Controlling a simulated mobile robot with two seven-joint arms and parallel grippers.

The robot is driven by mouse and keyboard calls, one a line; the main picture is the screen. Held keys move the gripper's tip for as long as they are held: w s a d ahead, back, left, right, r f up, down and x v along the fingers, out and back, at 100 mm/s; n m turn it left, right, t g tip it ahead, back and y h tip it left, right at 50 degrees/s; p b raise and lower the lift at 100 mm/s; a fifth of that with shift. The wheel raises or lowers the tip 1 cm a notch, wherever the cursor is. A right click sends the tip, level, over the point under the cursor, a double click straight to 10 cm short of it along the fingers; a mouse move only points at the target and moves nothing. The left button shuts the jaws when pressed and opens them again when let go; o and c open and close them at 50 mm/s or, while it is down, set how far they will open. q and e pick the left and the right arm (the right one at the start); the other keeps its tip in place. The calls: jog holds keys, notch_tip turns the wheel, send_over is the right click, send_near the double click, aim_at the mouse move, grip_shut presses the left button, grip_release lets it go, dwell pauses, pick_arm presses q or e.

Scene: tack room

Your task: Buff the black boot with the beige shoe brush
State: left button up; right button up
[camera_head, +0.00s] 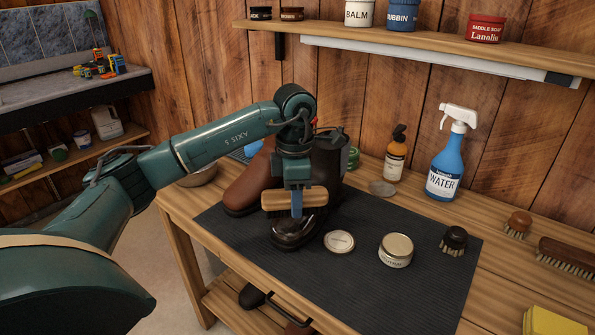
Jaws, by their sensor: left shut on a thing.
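The black boot (293,234) stands on a dark mat (405,290) with its shiny toe toward me. My left gripper (297,203) is over its front part and hides some of the boot behind it. The gripper is shut on the beige shoe brush (275,201), which lies crosswise, roughly level, at the boot's toe. The brush's bristles are hard to make out, so I cannot tell whether it touches the leather. My right gripper is out of view.
A brown boot (246,186) stands left of the black one. An open tin (396,251), a lid (339,242) and a small dark brush (454,240) are on the mat. A blue spray bottle (447,165) and a brown bottle (395,155) stand behind. A shelf (420,42) hangs above.

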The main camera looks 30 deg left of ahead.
pick_arm(q)
notch_tip(320, 180, up, 3)
jog(key=shift+f+p, duration=0.2)
jog(key=shift+p, duration=0.5)
jog(key=shift+r, duration=0.3)
jog(key=shift+r+p, duration=0.55)
jog(key=shift+p, duration=0.1)
jog(key=shift+r, duration=0.15)
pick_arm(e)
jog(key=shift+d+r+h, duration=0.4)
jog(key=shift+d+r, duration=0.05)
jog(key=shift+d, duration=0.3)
pick_arm(q)
jog(key=shift+w, duration=0.1)
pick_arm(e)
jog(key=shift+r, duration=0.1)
